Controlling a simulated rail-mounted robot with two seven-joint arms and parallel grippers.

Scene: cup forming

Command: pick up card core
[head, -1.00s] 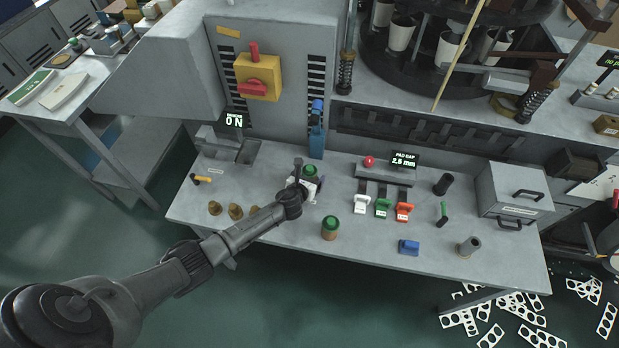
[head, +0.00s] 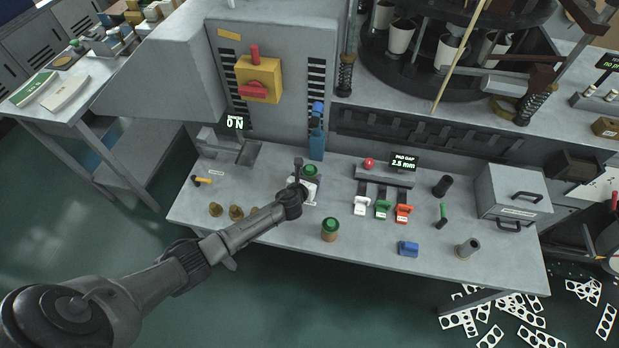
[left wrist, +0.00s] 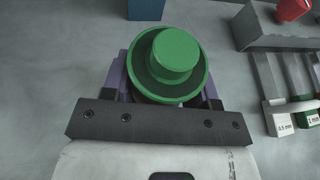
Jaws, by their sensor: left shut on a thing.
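My left gripper (left wrist: 172,95) is shut around a green-topped piece (left wrist: 175,60), a stepped round green top with a wide rim. Its fingers lie on both sides, and the part below the rim is hidden. In the head view the same green top (head: 311,170) shows at the end of my left arm, over the back middle of the bench. I cannot tell whether it is clear of the bench. Another upright piece, with a brown body and green top (head: 330,229), stands apart near the front edge. I cannot tell for sure which is the card core. My right gripper is not in view.
White, green and orange gauge blocks (head: 382,208) sit to the right under a display. Several brass pieces (head: 236,212) stand to the left.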

